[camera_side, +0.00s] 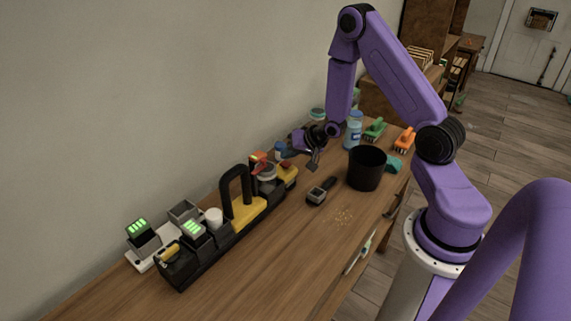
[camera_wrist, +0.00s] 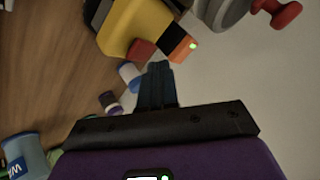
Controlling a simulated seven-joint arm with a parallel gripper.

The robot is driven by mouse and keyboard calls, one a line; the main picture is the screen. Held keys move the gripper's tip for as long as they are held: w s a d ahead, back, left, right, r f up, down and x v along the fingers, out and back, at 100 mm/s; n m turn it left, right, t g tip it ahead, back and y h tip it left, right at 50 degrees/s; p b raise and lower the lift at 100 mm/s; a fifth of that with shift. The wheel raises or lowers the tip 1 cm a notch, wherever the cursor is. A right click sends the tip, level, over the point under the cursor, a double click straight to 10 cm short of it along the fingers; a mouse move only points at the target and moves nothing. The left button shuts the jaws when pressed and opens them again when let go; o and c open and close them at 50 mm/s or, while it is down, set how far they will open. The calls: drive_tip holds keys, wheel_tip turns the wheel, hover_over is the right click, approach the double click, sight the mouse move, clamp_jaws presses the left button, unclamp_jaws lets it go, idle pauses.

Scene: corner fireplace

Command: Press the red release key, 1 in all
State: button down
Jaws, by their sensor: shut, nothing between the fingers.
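In the side view, a small red part (camera_side: 288,165) sits on the yellow body (camera_side: 291,176) at the far end of the black tool rack (camera_side: 228,238). A red knob (camera_wrist: 278,12) shows farther right. I cannot tell for sure which is the release key. My gripper (camera_side: 313,165) is shut and empty, just right of the yellow body. In the wrist view its fingertips (camera_wrist: 160,68) point toward the orange block, apart from it.
The wall runs close along the rack's left. The front of the wooden bench is clear.

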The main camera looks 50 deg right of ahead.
sight(288, 164)
drive_tip(key=shift+f, duration=0.15)
drive_tip(key=shift+f, duration=0.25)
drive_tip(key=shift+f, duration=0.5)
idle(0.8)
drive_tip(key=shift+r, duration=0.9)
drive_tip(key=shift+r, duration=2.55)
